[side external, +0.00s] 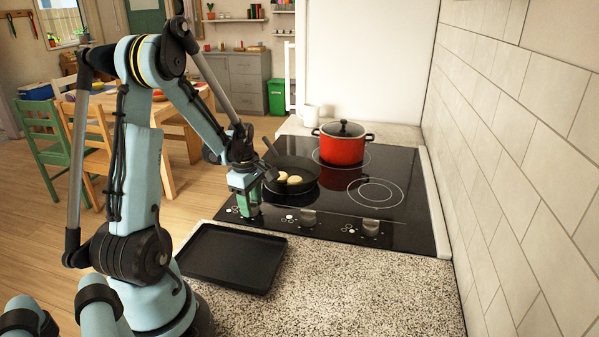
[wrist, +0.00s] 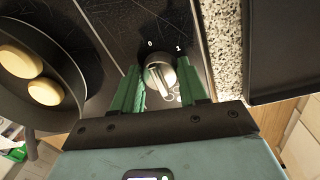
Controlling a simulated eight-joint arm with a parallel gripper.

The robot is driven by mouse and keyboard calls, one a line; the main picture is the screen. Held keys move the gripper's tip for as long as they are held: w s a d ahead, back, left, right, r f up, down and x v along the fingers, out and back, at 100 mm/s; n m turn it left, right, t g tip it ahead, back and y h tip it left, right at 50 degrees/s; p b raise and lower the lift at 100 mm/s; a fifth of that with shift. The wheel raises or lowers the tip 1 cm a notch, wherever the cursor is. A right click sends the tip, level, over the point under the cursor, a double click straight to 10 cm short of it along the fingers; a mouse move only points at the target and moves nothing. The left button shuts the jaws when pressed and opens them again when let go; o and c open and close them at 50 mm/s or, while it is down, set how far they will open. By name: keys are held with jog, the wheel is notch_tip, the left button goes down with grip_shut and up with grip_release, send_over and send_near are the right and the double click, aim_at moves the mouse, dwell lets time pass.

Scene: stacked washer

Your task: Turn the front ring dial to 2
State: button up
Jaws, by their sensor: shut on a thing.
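In the wrist view a silver dial (wrist: 160,75) sits on the black stove panel, with the marks 0 and 1 beyond it. Its near side and other marks are partly hidden, and I cannot read which number it points to. My gripper (wrist: 158,66) has its two green fingers on either side of this dial, shut on it. In the side view my gripper (side external: 247,214) is low over the left end of the stove's dial row and hides the dial it holds. Two more dials stand free, the middle one (side external: 308,217) and the right one (side external: 370,227).
A black pan (side external: 309,174) with pale round food (side external: 294,180) stands close behind my gripper. A red lidded pot (side external: 342,148) stands behind it. A dark tray (side external: 232,257) lies on the speckled counter (side external: 350,285) in front. The front right burner is bare.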

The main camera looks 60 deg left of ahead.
jog(key=shift+m, duration=0.4)
jog(key=m, duration=0.4)
jog(key=shift+m, duration=0.4)
jog(key=m, duration=0.6)
jog(key=shift+s+a+h, duration=0.1)
jog(key=shift+s+h, duration=0.05)
jog(key=shift+h, duration=0.25)
jog(key=m, duration=0.6)
jog(key=shift+a+m, duration=0.15)
jog(key=shift+m, duration=0.25)
jog(key=m, duration=0.5)
jog(key=shift+g, duration=0.3)
jog(key=shift+m, duration=0.3)
jog(key=o, duration=1.1)
jog(key=shift+c, duration=0.2)
